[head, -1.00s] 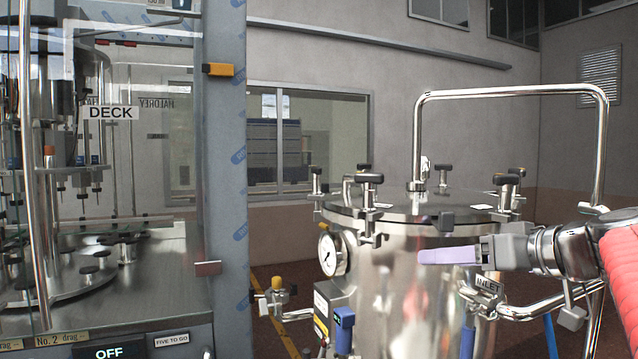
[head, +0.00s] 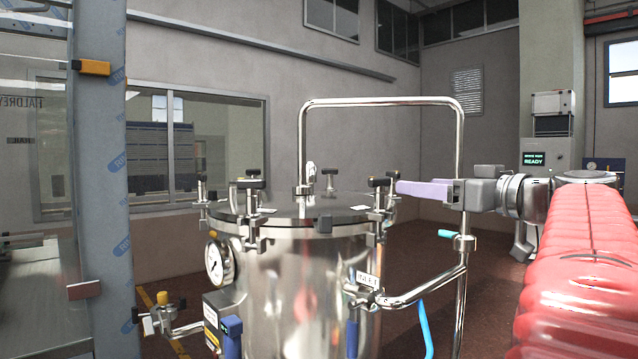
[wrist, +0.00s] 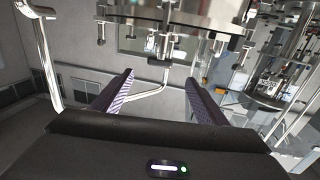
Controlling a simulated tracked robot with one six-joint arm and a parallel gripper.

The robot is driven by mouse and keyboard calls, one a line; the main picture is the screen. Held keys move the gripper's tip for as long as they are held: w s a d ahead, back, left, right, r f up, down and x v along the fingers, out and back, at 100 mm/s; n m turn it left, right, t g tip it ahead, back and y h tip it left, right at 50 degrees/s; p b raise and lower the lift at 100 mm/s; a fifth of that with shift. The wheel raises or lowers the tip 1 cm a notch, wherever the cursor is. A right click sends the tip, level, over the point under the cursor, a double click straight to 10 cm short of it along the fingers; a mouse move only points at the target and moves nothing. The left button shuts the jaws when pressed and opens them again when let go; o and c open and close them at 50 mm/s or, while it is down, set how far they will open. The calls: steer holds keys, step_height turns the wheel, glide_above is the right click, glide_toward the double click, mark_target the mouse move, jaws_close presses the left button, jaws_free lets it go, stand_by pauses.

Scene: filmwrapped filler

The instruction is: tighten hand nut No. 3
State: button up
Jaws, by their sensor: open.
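The steel tank (head: 300,285) has a round lid (head: 290,214) ringed by several black-topped hand nuts. One stands at the front left (head: 251,185), one at the back (head: 329,172), and a pair at the right (head: 378,182). No numbers are legible on them, so I cannot tell which is No. 3. My gripper (head: 400,187) has pale purple fingers and comes in from the right at nut height, its tips close to the right-hand pair. Contact cannot be told. In the wrist view my gripper (wrist: 158,77) is open and empty, with tank clamps beyond its tips.
A tall steel pipe loop (head: 382,101) rises behind and right of the lid. An inlet pipe (head: 430,290) with a teal-handled valve (head: 457,236) lies below my gripper. A pressure gauge (head: 214,261) is on the tank's left. A glazed machine frame (head: 97,200) stands far left.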

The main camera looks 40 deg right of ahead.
mark_target(383, 182)
steer(key=w, duration=0.9)
steer(key=w+d, duration=0.1)
steer(key=w, duration=0.3)
steer(key=shift+w, duration=0.4)
steer(key=shift+d, duration=0.1)
steer(key=c, duration=1.1)
